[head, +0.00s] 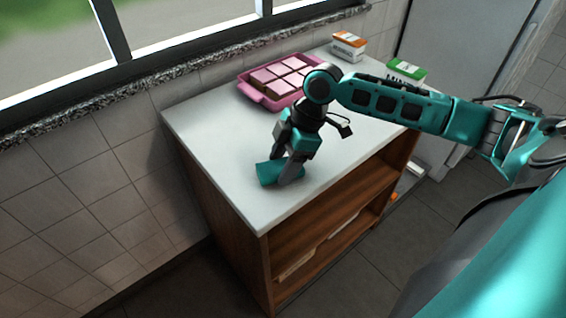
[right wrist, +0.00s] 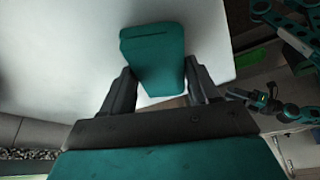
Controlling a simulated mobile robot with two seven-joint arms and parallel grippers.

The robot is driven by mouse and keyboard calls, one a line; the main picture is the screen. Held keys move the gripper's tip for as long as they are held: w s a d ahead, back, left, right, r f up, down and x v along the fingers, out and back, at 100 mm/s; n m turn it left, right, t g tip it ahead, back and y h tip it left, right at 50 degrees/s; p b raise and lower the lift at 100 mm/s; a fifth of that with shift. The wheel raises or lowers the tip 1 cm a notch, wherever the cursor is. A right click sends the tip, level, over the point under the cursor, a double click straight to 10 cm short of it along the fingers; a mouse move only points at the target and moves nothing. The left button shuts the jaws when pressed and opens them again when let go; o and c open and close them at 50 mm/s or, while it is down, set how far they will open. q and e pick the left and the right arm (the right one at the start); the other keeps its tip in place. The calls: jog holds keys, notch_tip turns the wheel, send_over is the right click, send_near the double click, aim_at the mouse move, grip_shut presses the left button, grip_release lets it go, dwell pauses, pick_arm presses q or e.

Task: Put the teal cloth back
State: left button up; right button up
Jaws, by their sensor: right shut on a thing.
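The teal cloth (head: 267,174) is a small folded piece at the near left part of the white counter top (head: 222,150). In the right wrist view the cloth (right wrist: 154,58) lies between the two fingers of my right gripper (right wrist: 160,88), flat-looking with a dark line near its far end. My right gripper (head: 285,170) points down over the counter and is shut on the cloth. I cannot tell whether the cloth touches the counter.
A pink tray (head: 248,92) with pink-topped squares stands at the back of the counter. An orange-and-white box (head: 348,46) and a green-and-white box (head: 407,70) stand at the back right. The counter's left part is clear. Open wooden shelves (head: 330,205) are below.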

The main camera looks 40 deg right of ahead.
jog(key=o, duration=1.1)
jog(key=shift+f, duration=0.2)
jog(key=p+v, duration=0.1)
jog(key=v, duration=1.1)
jog(key=shift+a+r, duration=0.1)
